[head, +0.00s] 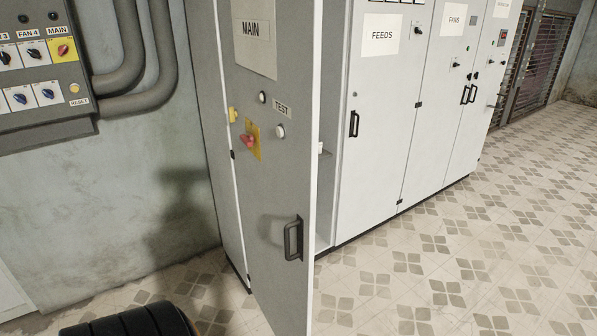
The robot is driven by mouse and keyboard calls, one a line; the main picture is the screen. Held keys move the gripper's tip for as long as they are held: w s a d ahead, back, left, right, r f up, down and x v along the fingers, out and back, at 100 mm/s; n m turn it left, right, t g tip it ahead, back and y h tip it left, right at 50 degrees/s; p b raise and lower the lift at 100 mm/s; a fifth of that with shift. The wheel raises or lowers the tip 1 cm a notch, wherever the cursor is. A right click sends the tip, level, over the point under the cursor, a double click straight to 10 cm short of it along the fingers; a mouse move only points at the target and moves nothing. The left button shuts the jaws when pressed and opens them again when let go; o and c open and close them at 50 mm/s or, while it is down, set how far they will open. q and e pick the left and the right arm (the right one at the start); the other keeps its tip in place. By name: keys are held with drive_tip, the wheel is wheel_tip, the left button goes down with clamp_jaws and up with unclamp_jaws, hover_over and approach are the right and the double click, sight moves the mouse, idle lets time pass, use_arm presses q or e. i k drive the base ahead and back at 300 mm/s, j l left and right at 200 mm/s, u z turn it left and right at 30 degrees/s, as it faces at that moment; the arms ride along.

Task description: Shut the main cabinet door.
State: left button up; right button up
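The main cabinet door (269,190) is grey and stands open, swung out toward me. It carries a "MAIN" label, a "TEST" label, a red switch (248,140) on a yellow plate and a black handle (293,239) near its right edge. Behind its right edge, a strip of the cabinet's pale interior (324,200) shows; the rest of the inside is hidden by the door. The door's lower end runs out of the bottom of the picture. Neither of my grippers shows in the head view.
The "FEEDS" cabinet (376,120) and "FANS" cabinet (452,90) stand shut to the right. A grey control panel (45,75) with pipes hangs on the left wall. A black ribbed object (130,322) shows at bottom left. The tiled floor (470,260) at right is clear.

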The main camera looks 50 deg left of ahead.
sight(271, 50)
drive_tip(key=k+j, duration=0.1)
drive_tip(key=j, duration=0.3)
drive_tip(key=k+j+z, duration=0.1)
drive_tip(key=j, duration=0.35)
drive_tip(key=k+j, duration=0.1)
drive_tip(key=j, duration=0.3)
drive_tip(key=k+j+z, duration=0.1)
drive_tip(key=j, duration=0.35)
drive_tip(key=k+j, duration=0.1)
drive_tip(key=j, duration=0.3)
drive_tip(key=k+j+z, duration=0.1)
drive_tip(key=j, duration=0.3)
drive_tip(key=k+j, duration=0.15)
drive_tip(key=j, duration=0.25)
